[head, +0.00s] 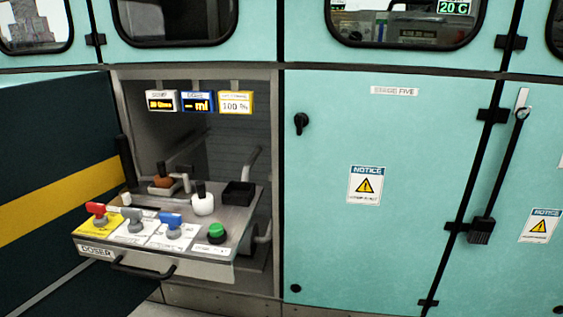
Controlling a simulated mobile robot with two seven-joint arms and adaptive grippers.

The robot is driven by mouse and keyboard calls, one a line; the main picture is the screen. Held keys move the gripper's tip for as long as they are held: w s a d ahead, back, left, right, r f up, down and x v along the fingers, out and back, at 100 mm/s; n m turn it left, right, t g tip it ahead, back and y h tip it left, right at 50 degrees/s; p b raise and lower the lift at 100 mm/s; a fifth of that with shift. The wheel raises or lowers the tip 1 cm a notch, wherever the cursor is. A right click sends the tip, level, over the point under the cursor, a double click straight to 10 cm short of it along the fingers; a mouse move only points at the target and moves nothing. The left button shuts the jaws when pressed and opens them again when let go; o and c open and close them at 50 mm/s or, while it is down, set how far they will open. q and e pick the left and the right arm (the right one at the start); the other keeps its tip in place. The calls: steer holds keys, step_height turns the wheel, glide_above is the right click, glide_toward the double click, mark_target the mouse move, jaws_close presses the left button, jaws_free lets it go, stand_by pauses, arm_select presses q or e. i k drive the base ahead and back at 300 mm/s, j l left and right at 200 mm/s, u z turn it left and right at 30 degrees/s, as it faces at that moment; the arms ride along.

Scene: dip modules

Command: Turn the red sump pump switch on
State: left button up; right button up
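A red-handled switch (97,210) sits on a yellow label at the front left of the pulled-out doser tray (82,239). Its handle points to the left and up a little. A grey-handled switch (133,217) and a blue-handled switch (172,222) stand to its right in the same row. I cannot read which label says sump pump. Neither of my grippers shows in the head view.
A green button (216,232), a white knob (203,204) and a black box (239,192) are also on the tray. A black handle (142,268) runs along its front. A dark panel with a yellow stripe (60,207) stands close on the left. Closed teal doors (380,150) fill the right.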

mark_target(99, 209)
steer(key=u, duration=1.25)
